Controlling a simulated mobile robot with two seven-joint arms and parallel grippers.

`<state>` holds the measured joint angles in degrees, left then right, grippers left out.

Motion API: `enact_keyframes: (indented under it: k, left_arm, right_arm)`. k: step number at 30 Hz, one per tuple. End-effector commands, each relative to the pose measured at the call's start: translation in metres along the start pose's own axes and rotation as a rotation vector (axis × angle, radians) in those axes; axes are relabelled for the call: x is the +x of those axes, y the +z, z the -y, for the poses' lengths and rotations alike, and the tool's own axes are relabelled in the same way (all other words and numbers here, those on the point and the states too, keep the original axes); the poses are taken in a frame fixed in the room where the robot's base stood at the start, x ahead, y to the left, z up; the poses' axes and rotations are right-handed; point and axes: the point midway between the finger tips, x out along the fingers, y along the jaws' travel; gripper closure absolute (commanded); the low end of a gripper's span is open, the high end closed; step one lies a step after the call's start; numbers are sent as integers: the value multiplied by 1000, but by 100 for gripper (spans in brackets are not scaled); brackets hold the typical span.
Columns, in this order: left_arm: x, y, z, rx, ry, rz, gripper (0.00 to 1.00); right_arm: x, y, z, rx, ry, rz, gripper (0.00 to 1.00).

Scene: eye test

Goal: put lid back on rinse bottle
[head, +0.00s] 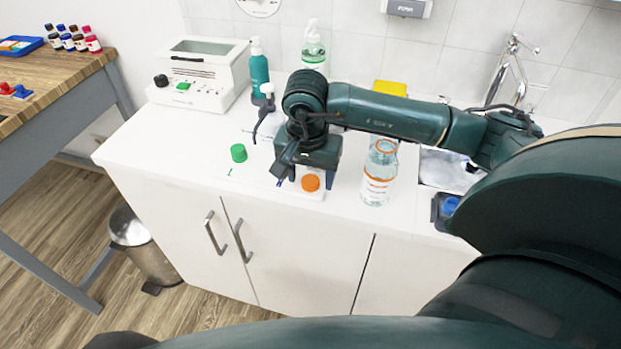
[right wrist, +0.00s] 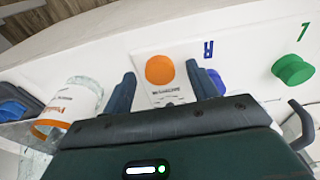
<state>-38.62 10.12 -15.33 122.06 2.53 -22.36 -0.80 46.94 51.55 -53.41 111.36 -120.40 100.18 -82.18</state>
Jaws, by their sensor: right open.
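The rinse bottle (head: 379,178) is clear with an orange rim and a white label with orange print. It stands upright and uncapped on the white counter, right of my right gripper (head: 308,174). It also shows at the left in the right wrist view (right wrist: 80,100). An orange lid (head: 310,183) lies on a white card or plate at the counter's front. In the right wrist view the lid (right wrist: 160,70) appears between the fingertips of my open right gripper (right wrist: 161,76), with no visible contact. My left gripper is not in view.
A green lid (head: 238,153) lies to the left; a blue lid (right wrist: 217,80) sits nearer the gripper in the right wrist view. A white device (head: 200,75), teal bottle (head: 259,70), clear pump bottle (head: 313,48), yellow item (head: 391,87) and sink (head: 440,168) surround the workspace.

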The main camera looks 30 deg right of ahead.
Motion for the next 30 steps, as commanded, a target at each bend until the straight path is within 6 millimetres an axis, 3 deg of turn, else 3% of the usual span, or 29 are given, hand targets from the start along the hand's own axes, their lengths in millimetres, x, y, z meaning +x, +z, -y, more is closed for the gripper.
enact_keyframes:
  k: [10, 27, 30]
  left_arm:
    - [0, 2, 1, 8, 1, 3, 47]
    - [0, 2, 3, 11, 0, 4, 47]
    - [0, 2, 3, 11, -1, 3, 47]
  right_arm:
    - [1, 0, 0, 0, 0, 0, 41]
    - [1, 0, 0, 0, 0, 0, 88]
    - [1, 0, 0, 0, 0, 0, 89]
